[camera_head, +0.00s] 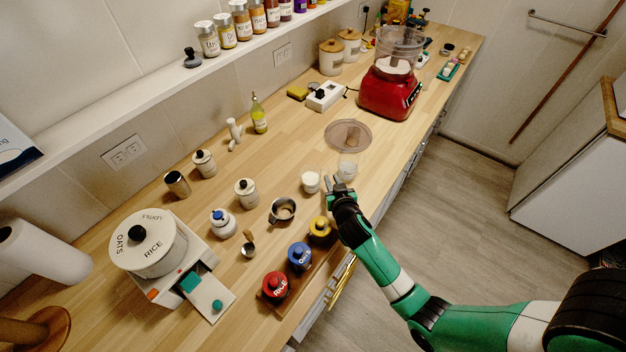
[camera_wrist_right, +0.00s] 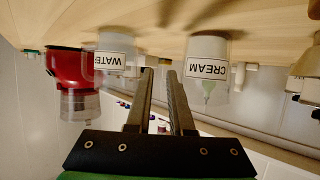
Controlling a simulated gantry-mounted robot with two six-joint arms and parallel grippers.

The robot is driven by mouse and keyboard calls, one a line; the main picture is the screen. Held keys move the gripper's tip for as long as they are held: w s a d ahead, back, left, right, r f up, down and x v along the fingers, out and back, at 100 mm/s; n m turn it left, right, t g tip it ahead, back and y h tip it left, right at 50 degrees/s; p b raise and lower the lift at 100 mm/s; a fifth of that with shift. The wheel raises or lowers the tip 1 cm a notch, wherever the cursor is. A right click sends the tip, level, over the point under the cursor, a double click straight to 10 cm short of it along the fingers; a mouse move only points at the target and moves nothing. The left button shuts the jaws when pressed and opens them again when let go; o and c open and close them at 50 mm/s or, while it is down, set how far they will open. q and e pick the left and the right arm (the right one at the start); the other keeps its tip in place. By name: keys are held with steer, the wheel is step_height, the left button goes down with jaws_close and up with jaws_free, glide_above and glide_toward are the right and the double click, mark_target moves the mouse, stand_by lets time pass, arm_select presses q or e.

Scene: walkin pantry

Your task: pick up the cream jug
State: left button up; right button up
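The cream jug (camera_head: 310,182) is a small clear vessel with white contents. It stands on the wooden counter, just left of my right gripper (camera_head: 332,181) in the head view. In the wrist view, which is upside down, the cream jug (camera_wrist_right: 208,68) shows its CREAM label to the right of the fingers. My right gripper (camera_wrist_right: 160,71) has a narrow gap between its fingers and nothing in it. The fingers point into the space between the cream jug and the water jug (camera_wrist_right: 112,55); I cannot tell whether they touch either. My left gripper is not in view.
The water jug (camera_head: 348,170) stands close to the right gripper. A round brown mat (camera_head: 349,135) lies behind, before a red food processor (camera_head: 388,92). Counter left of the cream jug is partly clear.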

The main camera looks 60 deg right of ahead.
mark_target(329, 174)
steer(key=x, duration=0.4)
steer(key=shift+w+d, duration=0.2)
steer(key=shift+w, duration=0.05)
steer(key=shift+c, duration=0.2)
jaws_close()
stand_by(1.0)
